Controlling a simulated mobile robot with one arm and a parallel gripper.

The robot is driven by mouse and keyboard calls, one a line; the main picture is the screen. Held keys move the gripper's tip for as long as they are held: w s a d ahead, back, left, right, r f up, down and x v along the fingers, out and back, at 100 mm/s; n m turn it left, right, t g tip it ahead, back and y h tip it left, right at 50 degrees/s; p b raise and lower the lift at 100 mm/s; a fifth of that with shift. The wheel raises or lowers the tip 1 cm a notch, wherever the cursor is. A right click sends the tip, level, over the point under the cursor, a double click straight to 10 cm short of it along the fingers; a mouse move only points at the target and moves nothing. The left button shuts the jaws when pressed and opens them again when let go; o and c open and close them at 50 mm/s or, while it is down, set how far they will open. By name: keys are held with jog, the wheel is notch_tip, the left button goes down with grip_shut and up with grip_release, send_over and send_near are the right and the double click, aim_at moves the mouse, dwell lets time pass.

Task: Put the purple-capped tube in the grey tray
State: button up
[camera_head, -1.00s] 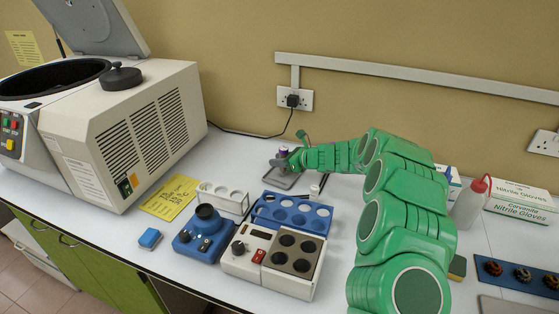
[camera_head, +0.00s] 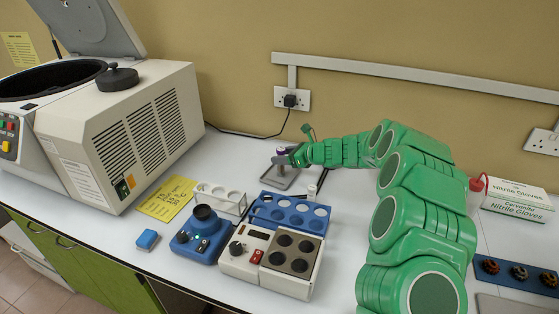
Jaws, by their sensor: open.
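The purple-capped tube (camera_head: 281,150) shows as a small purple cap at the back of the bench, over the grey tray (camera_head: 279,183). The tube's body is mostly hidden behind my gripper, so I cannot tell whether it rests in the tray. My gripper (camera_head: 283,159) is at the end of my green arm, low over the tray's back part and right at the tube. Its jaws are open but very small in this view. Whether they touch the tube cannot be made out.
A blue rack (camera_head: 291,211), a white rack (camera_head: 219,199), a blue mixer (camera_head: 201,231) and a block heater (camera_head: 271,260) stand in front of the tray. A centrifuge (camera_head: 120,130) fills the left. A glove box (camera_head: 517,199) is at right.

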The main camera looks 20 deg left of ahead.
jog(key=shift+r, duration=2.65)
jog(key=shift+s+d+r, duration=0.1)
jog(key=shift+s+r, duration=0.15)
jog(key=s+d+r+n+g+h, duration=0.1)
jog(key=s+d+r+n, duration=0.25)
jog(key=s, duration=0.45)
jog(key=s+d+r+n+g+h, duration=0.1)
jog(key=s+d+r+n+g, duration=0.2)
jog(key=s, duration=0.4)
jog(key=s+d+r+n+h, duration=0.2)
jog(key=s+d+r+n, duration=0.25)
jog(key=s, duration=0.35)
jog(key=s+d+f+n+h, duration=0.2)
jog(key=s+d+n+h, duration=0.2)
jog(key=s+d, duration=1.2)
jog(key=s+d+f+n+h, duration=0.1)
jog(key=s+d+n+h, duration=0.4)
jog(key=s+d, duration=1)
jog(key=shift+s+d+f, duration=0.35)
jog(key=shift+s+f, duration=0.05)
